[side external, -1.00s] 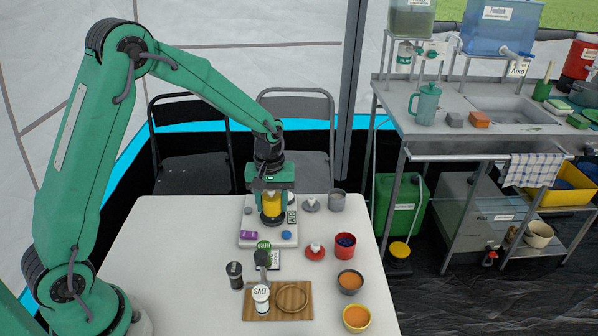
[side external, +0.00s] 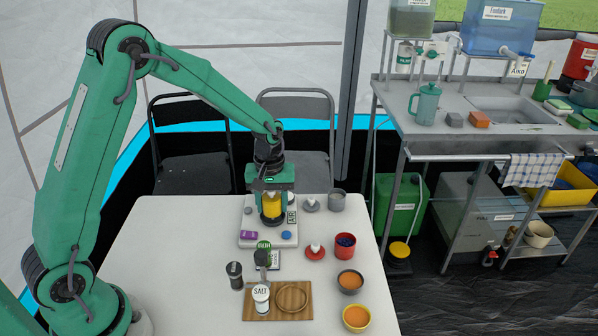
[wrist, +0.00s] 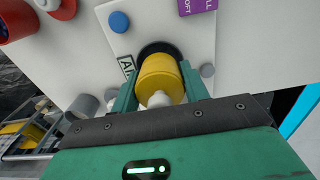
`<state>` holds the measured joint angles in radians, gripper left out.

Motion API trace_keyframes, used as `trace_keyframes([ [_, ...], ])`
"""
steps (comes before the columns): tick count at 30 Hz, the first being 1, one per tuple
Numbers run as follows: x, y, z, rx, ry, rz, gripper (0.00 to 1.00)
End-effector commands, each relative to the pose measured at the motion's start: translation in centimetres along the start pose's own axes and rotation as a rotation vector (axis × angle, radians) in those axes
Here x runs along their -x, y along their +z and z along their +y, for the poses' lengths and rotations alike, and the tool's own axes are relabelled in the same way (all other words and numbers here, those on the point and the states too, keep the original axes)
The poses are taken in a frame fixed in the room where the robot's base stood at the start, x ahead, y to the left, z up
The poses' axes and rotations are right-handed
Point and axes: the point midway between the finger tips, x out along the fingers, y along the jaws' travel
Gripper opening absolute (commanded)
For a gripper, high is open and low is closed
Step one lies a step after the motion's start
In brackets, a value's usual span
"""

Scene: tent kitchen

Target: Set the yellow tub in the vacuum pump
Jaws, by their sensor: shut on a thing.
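My gripper (side external: 270,192) is shut on the yellow tub (side external: 271,206), with a finger on each side of it. The tub looks upright and also shows in the wrist view (wrist: 160,74). The vacuum pump (side external: 250,241) is a white base with a purple label, a blue button and an AIR label. Its black round seat (wrist: 152,47) shows behind the tub in the wrist view. The tub's lower end is at this seat; I cannot tell whether it rests fully in it.
A grey cup (side external: 337,201), a red-and-white item (side external: 315,251) and a red cup (side external: 345,244) stand right of the pump. A pepper mill (side external: 235,275), a salt shaker (side external: 261,298) and a wooden board (side external: 291,313) are in front. The left of the table is clear.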

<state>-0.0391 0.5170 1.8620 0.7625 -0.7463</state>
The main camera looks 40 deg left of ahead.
Motion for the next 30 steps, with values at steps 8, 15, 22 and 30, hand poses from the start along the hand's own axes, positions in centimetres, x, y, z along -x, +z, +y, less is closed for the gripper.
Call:
trace_keyframes([
  [8,-0.4,0.0,0.0,0.0,0.0,0.0,0.32],
  [15,-0.8,0.0,0.0,0.0,0.0,0.0,0.32],
  [22,-1.1,0.0,0.0,0.0,0.0,-0.001,0.32],
  [30,-1.4,0.0,0.0,0.0,0.0,0.0,0.54],
])
